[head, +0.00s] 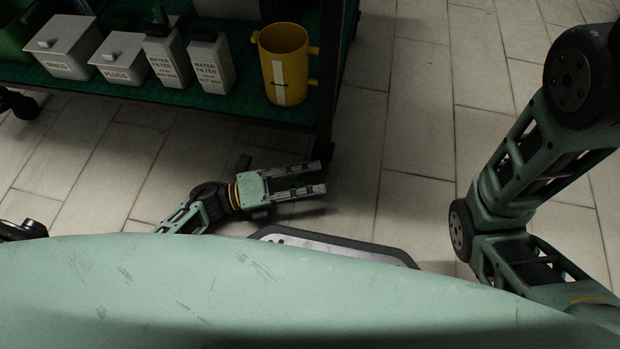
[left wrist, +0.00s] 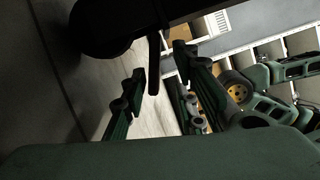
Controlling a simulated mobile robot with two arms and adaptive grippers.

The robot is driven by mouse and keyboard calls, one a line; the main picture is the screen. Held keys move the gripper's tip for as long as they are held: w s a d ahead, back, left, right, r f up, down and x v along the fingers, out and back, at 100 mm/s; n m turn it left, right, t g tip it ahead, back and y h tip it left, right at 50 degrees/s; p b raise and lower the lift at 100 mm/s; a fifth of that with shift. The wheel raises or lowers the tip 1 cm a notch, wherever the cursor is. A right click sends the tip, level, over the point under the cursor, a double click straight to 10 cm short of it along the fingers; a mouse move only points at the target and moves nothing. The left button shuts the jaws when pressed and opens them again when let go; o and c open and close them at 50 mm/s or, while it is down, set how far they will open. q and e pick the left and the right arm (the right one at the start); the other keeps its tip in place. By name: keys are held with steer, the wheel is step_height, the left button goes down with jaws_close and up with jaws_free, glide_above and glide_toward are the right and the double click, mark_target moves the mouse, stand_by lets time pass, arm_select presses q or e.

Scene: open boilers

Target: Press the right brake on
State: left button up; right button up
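My left gripper (head: 320,177) is open, its two fingers apart, low over the floor beside the corner post of a dark shelf trolley (head: 328,85). In the left wrist view, a dark rounded part, which looks like a caster wheel (left wrist: 98,24), is at the upper left. A thin dark lever-like piece, perhaps the brake (left wrist: 153,64), hangs between the fingertips of the left gripper (left wrist: 160,66); I cannot tell whether they touch. In the head view the right caster and its brake cannot be made out. My right arm shows at the right, its gripper out of view.
The trolley's green shelf (head: 130,92) carries a yellow cup (head: 283,58), two water filter boxes (head: 210,62), a RINGS box (head: 62,50) and a PLUGS box (head: 118,60). Another caster (head: 18,104) is at the left. Tiled floor (head: 420,130) right of the trolley is clear.

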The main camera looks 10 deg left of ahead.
arm_select(q)
steer(key=v, duration=0.7)
steer(key=shift+s+a, duration=0.1)
steer(key=shift+a, duration=0.15)
